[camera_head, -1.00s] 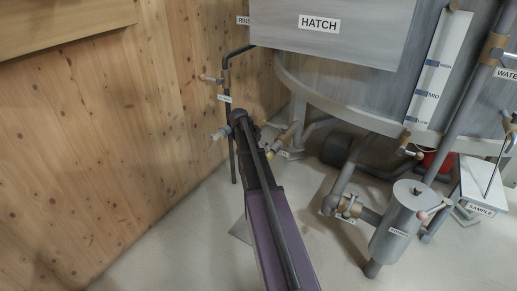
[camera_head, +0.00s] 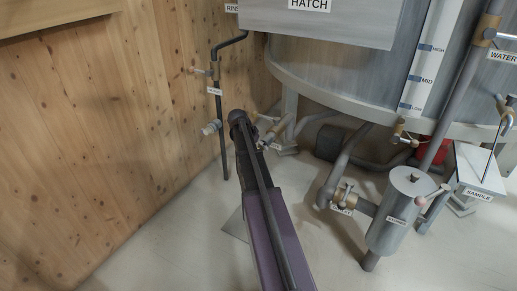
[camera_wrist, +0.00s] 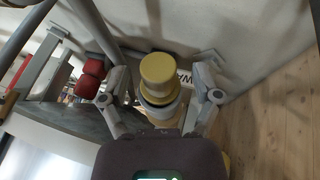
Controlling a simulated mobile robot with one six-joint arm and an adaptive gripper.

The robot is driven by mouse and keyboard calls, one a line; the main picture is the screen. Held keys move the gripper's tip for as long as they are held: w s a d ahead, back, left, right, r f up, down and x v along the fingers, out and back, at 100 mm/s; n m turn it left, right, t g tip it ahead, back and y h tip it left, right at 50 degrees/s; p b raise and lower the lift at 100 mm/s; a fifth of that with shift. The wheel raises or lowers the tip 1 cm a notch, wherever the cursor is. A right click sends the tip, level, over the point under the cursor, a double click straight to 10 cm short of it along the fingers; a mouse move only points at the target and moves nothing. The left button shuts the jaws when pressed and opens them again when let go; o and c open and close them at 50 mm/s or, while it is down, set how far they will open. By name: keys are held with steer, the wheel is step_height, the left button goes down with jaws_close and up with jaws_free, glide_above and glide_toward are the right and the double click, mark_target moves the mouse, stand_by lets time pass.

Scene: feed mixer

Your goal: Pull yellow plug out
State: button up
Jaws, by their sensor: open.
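The yellow plug (camera_wrist: 159,76) shows in the middle of the wrist view, a round yellow cap above a pale ring on a fitting. My gripper (camera_wrist: 161,88) is open, with one finger to the left of the plug and one to the right. Gaps show between the plug and both fingers. The lower part of the fitting is hidden behind my gripper's body. In the head view my arm hides the plug, and I cannot make out the gripper's fingers there.
A wooden wall stands close at left (camera_head: 110,130). The large tank (camera_head: 360,75) stands behind. A grey strainer (camera_head: 400,215) and a sample stand (camera_head: 478,170) are at right. Red parts (camera_wrist: 91,78) lie left of the left finger.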

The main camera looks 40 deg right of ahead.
jaws_close()
stand_by(0.4)
steer(key=shift+s+a, duration=0.25)
steer(key=shift+a, duration=0.25)
steer(key=shift+s+a, duration=0.2)
steer(key=shift+a, duration=0.25)
stand_by(0.7)
steer(key=shift+s+a+f+b, duration=0.1)
steer(key=shift+s+a, duration=0.2)
steer(key=shift+a, duration=0.45)
steer(key=shift+s+a+f+b, duration=0.1)
steer(key=shift+s+a, duration=0.2)
steer(key=shift+a, duration=0.45)
steer(key=shift+s+a+f+b, duration=0.1)
steer(key=shift+s+a, duration=0.2)
steer(key=shift+a, duration=0.45)
